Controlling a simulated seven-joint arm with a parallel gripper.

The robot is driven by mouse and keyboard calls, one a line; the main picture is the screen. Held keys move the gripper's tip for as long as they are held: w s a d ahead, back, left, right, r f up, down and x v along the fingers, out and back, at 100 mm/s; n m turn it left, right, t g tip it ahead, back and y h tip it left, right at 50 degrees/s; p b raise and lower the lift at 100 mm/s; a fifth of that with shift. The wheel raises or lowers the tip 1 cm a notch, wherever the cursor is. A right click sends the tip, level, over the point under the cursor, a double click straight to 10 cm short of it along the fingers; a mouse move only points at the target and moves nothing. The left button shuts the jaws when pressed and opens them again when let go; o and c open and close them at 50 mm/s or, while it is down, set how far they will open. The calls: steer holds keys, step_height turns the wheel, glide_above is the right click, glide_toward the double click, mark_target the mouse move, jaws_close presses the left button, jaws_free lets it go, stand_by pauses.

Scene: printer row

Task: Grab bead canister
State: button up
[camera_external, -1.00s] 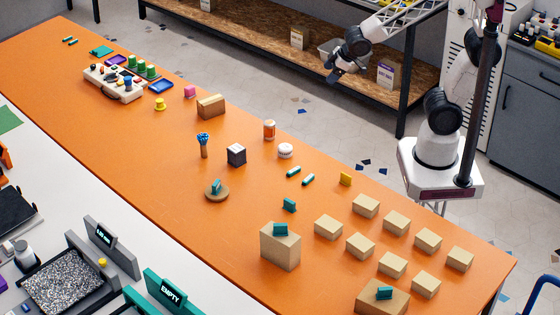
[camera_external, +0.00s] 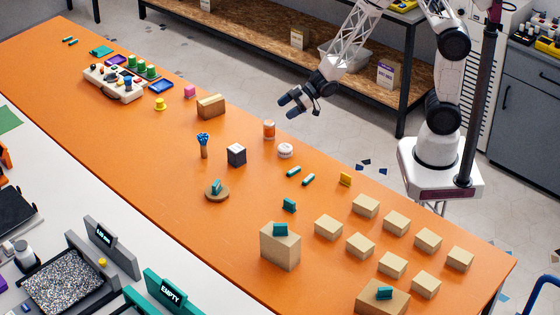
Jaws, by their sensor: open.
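Nothing hides the canister.
A dark cube (camera_external: 236,154), a holder with blue-tipped sticks (camera_external: 203,144) and a cardboard-coloured block (camera_external: 211,106) stand around the canister. Teal pieces (camera_external: 308,180) lie in front. Several tan boxes (camera_external: 365,205) fill the right end of the orange table (camera_external: 150,165).

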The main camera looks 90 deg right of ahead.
mark_target(269, 130)
steer(key=shift+w+a+f+n+t+y, duration=0.1)
steer(key=shift+a+f+t+y, duration=0.1)
steer(key=shift+f+y, duration=0.4)
steer(key=shift+w+a+f+n+t+y, duration=0.1)
steer(key=shift+a+f+y, duration=0.1)
steer(key=shift+f, duration=0.7)
steer(key=shift+w+a+f+n+t+y, duration=0.15)
steer(key=shift+f+y, duration=0.25)
steer(key=shift+f, duration=0.35)
steer(key=shift+x, duration=1.25)
steer(key=shift+w+a, duration=0.1)
steer(key=shift+w, duration=0.05)
steer(key=shift+x, duration=2.45)
steer(key=c, duration=1)
steer(key=shift+c, duration=0.2)
